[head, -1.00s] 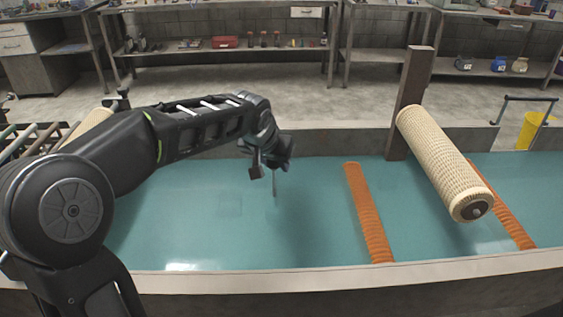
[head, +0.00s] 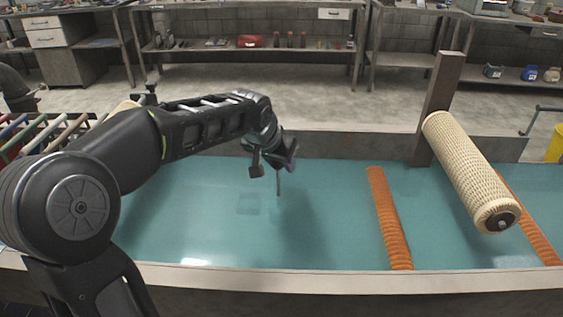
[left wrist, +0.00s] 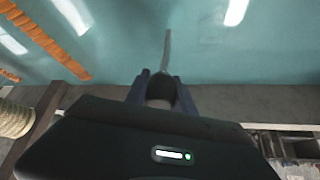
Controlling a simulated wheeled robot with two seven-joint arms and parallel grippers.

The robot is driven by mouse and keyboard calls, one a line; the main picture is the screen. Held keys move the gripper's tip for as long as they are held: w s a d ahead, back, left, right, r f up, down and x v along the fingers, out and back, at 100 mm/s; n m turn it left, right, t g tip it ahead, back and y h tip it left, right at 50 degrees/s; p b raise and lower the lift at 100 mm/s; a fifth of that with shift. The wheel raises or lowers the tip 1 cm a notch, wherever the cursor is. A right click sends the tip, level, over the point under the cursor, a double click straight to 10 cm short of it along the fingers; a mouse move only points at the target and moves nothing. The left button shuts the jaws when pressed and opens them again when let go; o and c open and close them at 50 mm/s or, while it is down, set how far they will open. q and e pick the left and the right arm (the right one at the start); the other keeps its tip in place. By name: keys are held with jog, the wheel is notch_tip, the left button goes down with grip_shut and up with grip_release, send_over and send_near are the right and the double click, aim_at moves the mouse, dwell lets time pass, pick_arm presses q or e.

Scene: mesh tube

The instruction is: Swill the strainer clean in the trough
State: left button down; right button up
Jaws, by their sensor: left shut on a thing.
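The trough (head: 350,282) is long, with a pale rim, and its teal inside looks glossy. A cream mesh tube (head: 467,168), which looks like the strainer, slants at the right with a dark end cap. It leans by a brown post and shows at the lower left of the left wrist view (left wrist: 14,120). My left gripper (head: 273,166) is over the middle of the trough, well left of that tube. It is shut on a dark-gripped tool with a thin grey shaft (head: 279,185), pointing down; the shaft also shows in the left wrist view (left wrist: 167,50). My right gripper is out of view.
Two orange ribbed strips (head: 391,225) lie in the trough at the right. The brown post (head: 438,105) stands at the back rim. A rack of coloured rods (head: 50,133) is at the far left. Benches (head: 250,52) line the wall. The trough's middle is clear.

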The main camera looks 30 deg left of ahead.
pick_arm(q)
jog(key=w+d, duration=0.2)
jog(key=d, duration=0.3)
jog(key=shift+w+d, duration=0.25)
jog(key=shift+w, duration=0.05)
jog(key=shift+a, duration=0.1)
dwell(0.4)
jog(key=shift+s+a, duration=0.45)
jog(key=shift+a, duration=0.45)
jog(key=shift+s+a, duration=0.4)
jog(key=shift+a, duration=0.45)
jog(key=shift+s+a, duration=0.45)
jog(key=shift+a, duration=0.45)
notch_tip(320, 180, up, 16)
jog(key=p, duration=1.1)
jog(key=shift+p, duration=0.3)
